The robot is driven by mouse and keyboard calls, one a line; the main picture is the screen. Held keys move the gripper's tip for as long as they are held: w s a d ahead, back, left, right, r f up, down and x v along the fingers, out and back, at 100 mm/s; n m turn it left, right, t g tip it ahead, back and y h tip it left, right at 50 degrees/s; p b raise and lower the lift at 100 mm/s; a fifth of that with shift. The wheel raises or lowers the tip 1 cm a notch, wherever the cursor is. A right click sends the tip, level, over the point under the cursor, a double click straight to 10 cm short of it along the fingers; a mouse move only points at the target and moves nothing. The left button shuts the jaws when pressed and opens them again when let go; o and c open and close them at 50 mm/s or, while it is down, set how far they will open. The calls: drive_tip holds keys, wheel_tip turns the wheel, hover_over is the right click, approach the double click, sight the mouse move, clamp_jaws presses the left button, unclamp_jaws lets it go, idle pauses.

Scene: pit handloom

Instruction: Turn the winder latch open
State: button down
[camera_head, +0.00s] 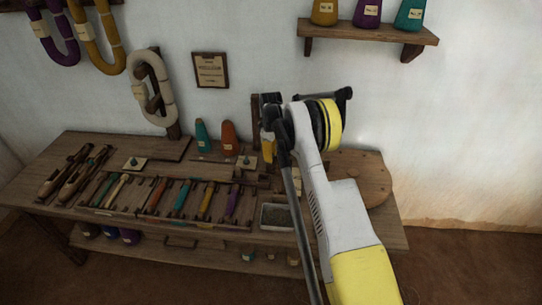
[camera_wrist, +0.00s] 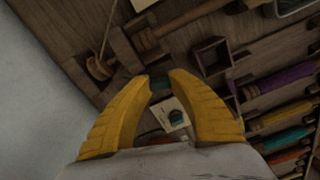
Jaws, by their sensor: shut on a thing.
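My gripper (camera_wrist: 162,84) points down over the bench, its two yellow fingers shut on a small dark piece (camera_wrist: 160,86) at the tips. The fingers hide most of this piece, and I cannot tell for sure that it is the winder latch. Wooden winder-like parts, with a round spool (camera_wrist: 98,68) and a cord, lie just beyond the fingertips, up and left in the wrist view. In the head view my gripper (camera_head: 267,148) is over the back middle of the bench, and my arm hides much of what is around it.
The bench (camera_head: 70,150) carries a rack of coloured bobbins (camera_head: 160,200), shuttles (camera_head: 75,175), a grey-filled tray (camera_head: 276,217) and a teal cone (camera_head: 202,136) beside an orange cone (camera_head: 229,138). A pale card (camera_wrist: 172,114) lies below the fingers. A shelf (camera_head: 365,33) hangs at upper right.

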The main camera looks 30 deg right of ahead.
drive_tip(key=shift+n, duration=1.6)
drive_tip(key=c, duration=1.2)
unclamp_jaws()
wheel_tip(320, 180, up, 12)
